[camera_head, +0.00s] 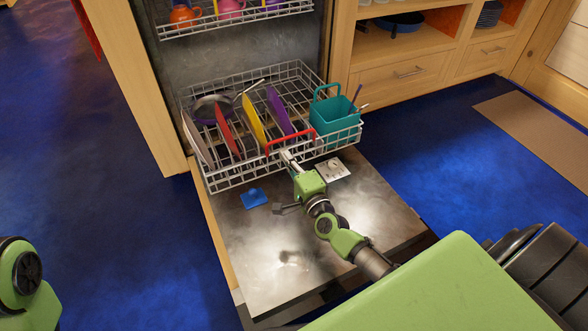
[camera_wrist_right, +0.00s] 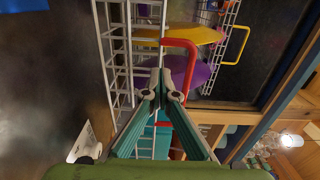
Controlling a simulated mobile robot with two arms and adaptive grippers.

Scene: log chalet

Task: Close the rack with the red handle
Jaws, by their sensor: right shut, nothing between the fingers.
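The lower rack (camera_head: 225,182) is a white wire basket, pulled out over the open dishwasher door. Its red handle (camera_head: 290,140) is on the front rim, and in the wrist view the handle (camera_wrist_right: 192,58) rises just beyond my fingertips. It holds a red plate (camera_head: 227,131), a yellow plate (camera_head: 253,122), a purple plate (camera_head: 279,112), a pan and a teal cutlery basket (camera_head: 335,117). My right gripper (camera_head: 287,157) is shut and empty at the rack's front, just below the handle; I cannot tell whether it touches. My left gripper is out of view.
The dishwasher door (camera_head: 290,260) lies open under my right arm, with a blue piece (camera_head: 254,198) and a pale square panel (camera_head: 332,169) on it. An upper rack (camera_head: 235,24) with colored cups is above. Wooden cabinets (camera_head: 400,75) stand right; blue floor is clear on both sides.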

